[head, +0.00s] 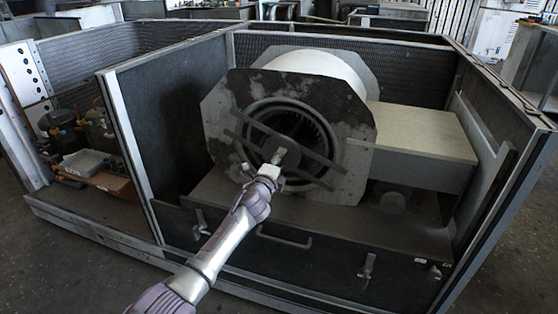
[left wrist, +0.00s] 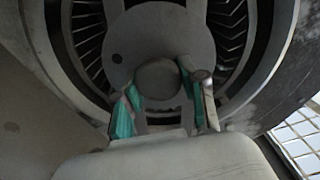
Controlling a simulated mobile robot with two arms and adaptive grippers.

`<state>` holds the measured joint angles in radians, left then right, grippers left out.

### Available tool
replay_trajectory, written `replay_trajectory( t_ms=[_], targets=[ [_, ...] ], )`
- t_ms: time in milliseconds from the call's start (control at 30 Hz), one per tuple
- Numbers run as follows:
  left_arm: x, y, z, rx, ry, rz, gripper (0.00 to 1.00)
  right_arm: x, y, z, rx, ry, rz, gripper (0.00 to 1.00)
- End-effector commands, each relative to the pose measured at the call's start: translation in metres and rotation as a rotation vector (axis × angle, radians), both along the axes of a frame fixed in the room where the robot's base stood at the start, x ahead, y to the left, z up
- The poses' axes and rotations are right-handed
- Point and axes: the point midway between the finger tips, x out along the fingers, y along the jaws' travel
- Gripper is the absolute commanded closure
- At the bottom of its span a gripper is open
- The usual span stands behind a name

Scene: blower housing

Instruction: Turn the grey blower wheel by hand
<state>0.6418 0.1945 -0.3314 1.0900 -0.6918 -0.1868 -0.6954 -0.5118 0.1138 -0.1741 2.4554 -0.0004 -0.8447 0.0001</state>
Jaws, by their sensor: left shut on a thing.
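The grey blower wheel (head: 318,133) sits inside the round opening of the blower housing (head: 347,120). Its vanes show around a central hub disc in the left wrist view (left wrist: 238,25). My left gripper (head: 279,157) is at the middle of the opening, in front of the hub. In the left wrist view, its two fingers with green pads (left wrist: 160,100) stand either side of a round hub end (left wrist: 158,79) and are shut on it. Slanted bars (head: 296,158) cross the opening beside the gripper. My right gripper is not in view.
A dark-walled metal enclosure (head: 136,155) surrounds the housing, with a low front panel with latches and a handle (head: 284,241). A pale box (head: 424,133) stands right of the housing. Small parts and a white tray (head: 84,162) lie in the left compartment.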

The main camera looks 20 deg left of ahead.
Motion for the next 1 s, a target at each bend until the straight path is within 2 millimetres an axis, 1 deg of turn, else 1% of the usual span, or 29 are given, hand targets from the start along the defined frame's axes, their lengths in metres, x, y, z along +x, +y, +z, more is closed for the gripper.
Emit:
replay_trajectory(
  t_ms=[33,500,533,633,667,1000],
  targets=[
    [0.0017,0.0012,0.0070,0.007,-0.011,0.001,1.00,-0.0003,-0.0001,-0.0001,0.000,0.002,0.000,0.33],
    [0.0017,0.0013,0.0071,0.017,-0.011,0.002,1.00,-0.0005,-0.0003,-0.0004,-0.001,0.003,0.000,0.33],
    [0.0017,0.0014,0.0070,0.016,-0.011,0.002,0.53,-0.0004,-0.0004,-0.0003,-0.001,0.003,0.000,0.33],
    [0.0016,0.0014,0.0064,0.016,-0.010,0.003,0.37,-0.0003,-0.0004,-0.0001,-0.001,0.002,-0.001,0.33],
    [0.0015,0.0013,0.0059,0.016,-0.009,0.002,0.33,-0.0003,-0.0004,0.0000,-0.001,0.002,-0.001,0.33],
    [-0.0008,0.0010,0.0022,0.017,-0.004,0.002,0.33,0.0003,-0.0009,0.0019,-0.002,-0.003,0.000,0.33]
  ],
)
